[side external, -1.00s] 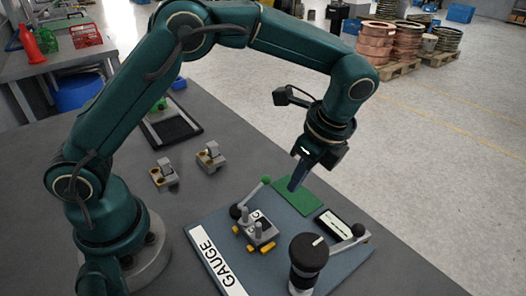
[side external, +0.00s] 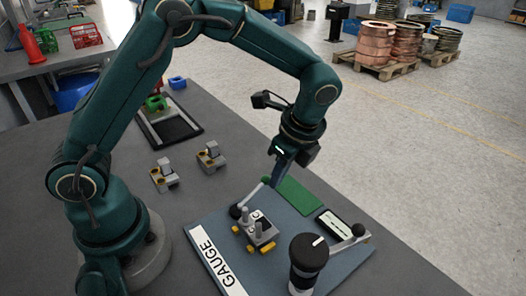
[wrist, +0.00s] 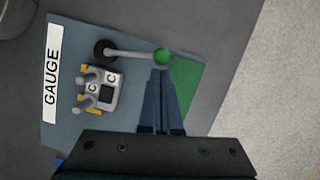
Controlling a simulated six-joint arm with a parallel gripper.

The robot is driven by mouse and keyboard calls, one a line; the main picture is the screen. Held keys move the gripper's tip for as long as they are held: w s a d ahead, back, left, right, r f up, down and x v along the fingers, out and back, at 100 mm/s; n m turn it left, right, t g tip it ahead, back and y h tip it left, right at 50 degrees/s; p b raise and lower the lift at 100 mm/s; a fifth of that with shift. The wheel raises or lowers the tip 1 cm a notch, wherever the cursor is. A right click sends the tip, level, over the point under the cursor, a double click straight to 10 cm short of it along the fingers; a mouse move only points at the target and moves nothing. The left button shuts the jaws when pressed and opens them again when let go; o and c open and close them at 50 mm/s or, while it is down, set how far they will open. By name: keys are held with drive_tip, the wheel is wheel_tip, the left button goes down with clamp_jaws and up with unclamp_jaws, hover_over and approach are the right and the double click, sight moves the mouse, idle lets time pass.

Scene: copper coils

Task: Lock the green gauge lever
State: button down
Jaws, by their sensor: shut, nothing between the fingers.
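The gauge lever is a grey rod (side external: 252,195) on a black pivot. Its green ball knob (wrist: 163,56) shows at the right end of the rod in the wrist view; in the side view my fingers largely cover that end. My gripper (side external: 274,185) points down at the knob end, shut and empty. In the wrist view, my closed fingertips (wrist: 160,72) are just below the knob; I cannot tell whether they touch it. The blue-grey gauge board (side external: 215,228) carries the lever and a white GAUGE label (side external: 216,264).
A grey block with pegs and yellow feet (side external: 258,231) sits close beside the lever. Two small fixtures (side external: 165,176) stand behind left.

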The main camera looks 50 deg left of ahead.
drive_tip(key=shift+a+n, duration=0.4)
drive_tip(key=shift+n, duration=0.1)
drive_tip(key=shift+a+n+g, duration=0.5)
drive_tip(key=shift+a+n, duration=0.45)
drive_tip(key=shift+n, duration=0.35)
drive_tip(key=a+n, duration=0.1)
drive_tip(key=n, duration=0.1)
drive_tip(key=a+n+h, duration=0.1)
drive_tip(key=shift+s+a+n+g, duration=0.25)
drive_tip(key=shift+s+n+g, duration=0.15)
drive_tip(key=s+a+n, duration=0.1)
drive_tip(key=n, duration=0.1)
drive_tip(key=a+n+h, duration=0.1)
drive_tip(key=n, duration=0.1)
drive_tip(key=shift+s+a+g, duration=0.2)
drive_tip(key=shift+s+g, duration=0.1)
drive_tip(key=shift+s, duration=0.1)
drive_tip(key=shift+s+a+n+h, duration=0.35)
drive_tip(key=shift+s+n, duration=0.25)
drive_tip(key=shift+n, duration=0.5)
drive_tip(key=shift+s+a+n+h, duration=0.35)
drive_tip(key=shift+s+n, duration=0.25)
drive_tip(key=shift+n, duration=0.5)
